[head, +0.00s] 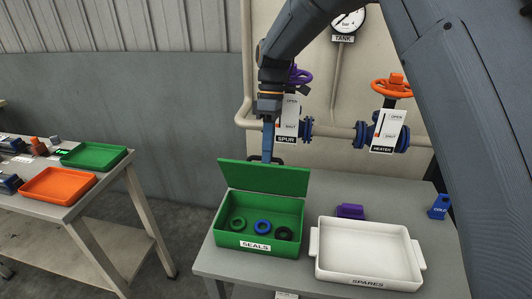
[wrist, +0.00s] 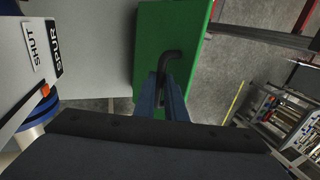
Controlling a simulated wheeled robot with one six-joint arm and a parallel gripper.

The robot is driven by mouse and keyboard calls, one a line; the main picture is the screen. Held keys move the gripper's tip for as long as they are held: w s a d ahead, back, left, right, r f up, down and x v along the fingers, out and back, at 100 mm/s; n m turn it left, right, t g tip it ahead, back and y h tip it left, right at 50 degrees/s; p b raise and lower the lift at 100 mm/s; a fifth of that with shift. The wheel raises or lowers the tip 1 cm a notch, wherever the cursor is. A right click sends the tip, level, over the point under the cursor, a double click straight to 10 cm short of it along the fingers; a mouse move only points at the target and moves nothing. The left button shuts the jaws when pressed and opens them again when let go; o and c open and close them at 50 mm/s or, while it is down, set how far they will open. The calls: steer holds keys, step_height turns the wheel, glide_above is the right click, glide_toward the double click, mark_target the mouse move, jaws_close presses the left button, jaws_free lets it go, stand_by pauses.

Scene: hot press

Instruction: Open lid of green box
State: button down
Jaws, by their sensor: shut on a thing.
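The green box (head: 228,238), labelled SEALS, stands on the grey table with its lid (head: 264,178) raised about upright along the back edge. A green, a blue and a dark ring lie inside. In the wrist view the lid (wrist: 190,28) shows its outer face with a black bent handle (wrist: 171,56). My gripper (head: 267,156) is behind the raised lid, and its fingertips are partly hidden by it. In the wrist view my gripper (wrist: 168,85) is shut on the handle.
A white SPARES tray (head: 368,279) stands right of the box, with a purple part (head: 350,211) behind it. Valves with a purple handwheel (head: 300,76) and an orange handwheel (head: 392,87) are on the wall pipe behind. Another table with an orange tray (head: 58,186) is at left.

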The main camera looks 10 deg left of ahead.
steer(key=shift+d+f, duration=0.1)
steer(key=shift+f, duration=0.25)
steer(key=c, duration=1.8)
jaws_free()
steer(key=shift+w, duration=0.1)
steer(key=shift+r, duration=0.15)
step_height(320, 180, up, 10)
steer(key=b, duration=0.3)
